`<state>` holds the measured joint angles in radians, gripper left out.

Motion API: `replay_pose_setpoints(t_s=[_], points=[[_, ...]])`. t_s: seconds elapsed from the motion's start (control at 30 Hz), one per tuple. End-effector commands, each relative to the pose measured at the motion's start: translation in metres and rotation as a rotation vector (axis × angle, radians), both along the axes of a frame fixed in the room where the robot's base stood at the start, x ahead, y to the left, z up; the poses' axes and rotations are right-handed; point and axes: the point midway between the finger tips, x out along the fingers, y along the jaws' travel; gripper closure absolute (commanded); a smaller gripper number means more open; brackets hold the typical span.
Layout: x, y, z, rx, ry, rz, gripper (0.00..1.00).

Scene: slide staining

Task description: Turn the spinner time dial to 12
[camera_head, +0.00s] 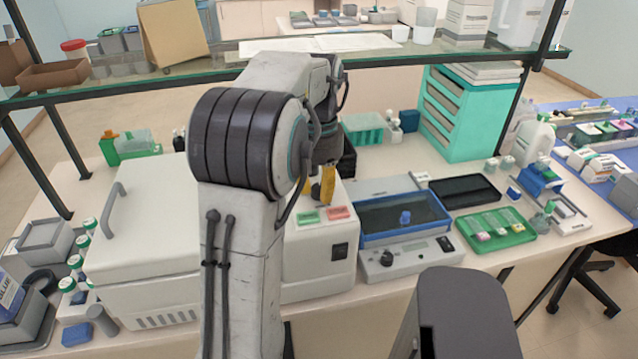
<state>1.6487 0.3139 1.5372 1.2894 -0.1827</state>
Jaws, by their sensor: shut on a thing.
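The spinner (145,250) is a large white machine with a handled lid, left of the middle of the bench. Its sloped panel carries a green label (307,216) and a red label (338,212). My gripper (327,188) points down at the back of this panel, behind my arm. Only a yellow finger part and dark links of it show clearly. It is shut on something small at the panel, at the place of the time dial. The dial itself, its pointer and its numbers are hidden by my gripper and arm.
A blue-rimmed water bath (400,236) with its own black knob (386,258) stands right of the spinner. A green slide tray (495,230) and a black tray (464,190) lie farther right. A glass shelf (190,72) spans above the bench behind my arm.

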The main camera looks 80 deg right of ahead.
Motion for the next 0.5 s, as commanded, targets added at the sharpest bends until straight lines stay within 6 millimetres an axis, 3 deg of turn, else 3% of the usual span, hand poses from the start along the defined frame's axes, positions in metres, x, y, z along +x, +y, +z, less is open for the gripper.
replay_pose_setpoints(t_s=[0.5], points=[[-0.0002,0.0016,-0.0023,0.01,0.0,-0.432,1.0]])
